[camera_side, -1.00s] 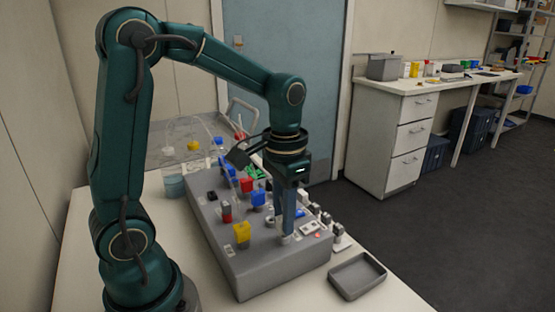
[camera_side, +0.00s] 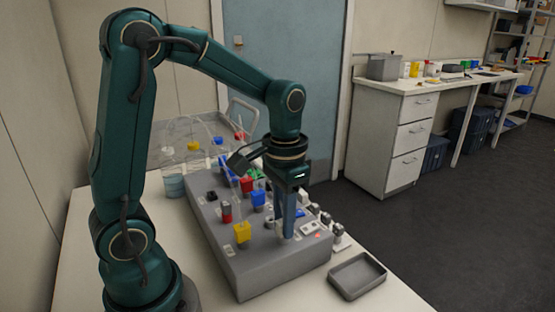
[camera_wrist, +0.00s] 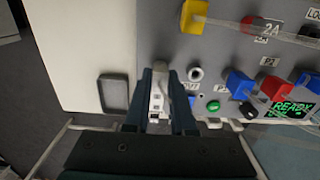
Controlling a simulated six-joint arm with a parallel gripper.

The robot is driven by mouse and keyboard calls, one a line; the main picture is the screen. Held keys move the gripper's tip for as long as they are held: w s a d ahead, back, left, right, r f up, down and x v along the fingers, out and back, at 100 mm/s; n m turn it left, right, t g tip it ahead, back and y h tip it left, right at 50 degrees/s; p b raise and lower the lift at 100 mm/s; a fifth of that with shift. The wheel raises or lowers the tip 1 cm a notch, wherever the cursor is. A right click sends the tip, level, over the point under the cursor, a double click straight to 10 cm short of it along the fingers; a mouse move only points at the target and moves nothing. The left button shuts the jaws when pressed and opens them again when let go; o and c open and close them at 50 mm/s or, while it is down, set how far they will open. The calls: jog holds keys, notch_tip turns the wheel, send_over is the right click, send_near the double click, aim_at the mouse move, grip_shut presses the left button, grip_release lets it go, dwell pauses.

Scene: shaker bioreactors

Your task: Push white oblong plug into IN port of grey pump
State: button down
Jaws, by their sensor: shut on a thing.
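My gripper (camera_side: 285,232) points down over the near right end of the grey pump box (camera_side: 270,268). In the wrist view my gripper's two fingers (camera_wrist: 159,122) stand on either side of a pale piece, taken to be the white oblong plug (camera_wrist: 160,76). It is shut on that plug, and only a little white shows at the fingertips in the side view. The fingers hide most of the plug and the spot below it. I cannot tell whether the plug touches or sits in a port. A round port (camera_wrist: 196,74) lies just right of the fingers; no IN label is readable.
Yellow (camera_side: 242,231), blue (camera_side: 258,198) and red (camera_side: 247,184) plugs stand on the box. A switch plate with a red light (camera_side: 318,235) is right of the fingers. An empty grey tray (camera_side: 357,276) lies on the table at the right.

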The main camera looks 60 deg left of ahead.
jog(key=c, duration=0.7)
grip_release()
jog(key=shift+r, duration=2.55)
jog(key=shift+d+r, duration=0.15)
jog(key=shift+r, duration=0.2)
jog(key=shift+s+d+r+t, duration=0.1)
jog(key=shift+s+d+t, duration=0.5)
jog(key=shift+s+t, duration=0.6)
jog(key=shift+s+d+t, duration=0.65)
jog(key=shift+s, duration=0.9)
jog(key=shift+s+d+r+t, duration=0.1)
jog(key=shift+s+d+t, duration=0.5)
jog(key=shift+s+t, duration=0.6)
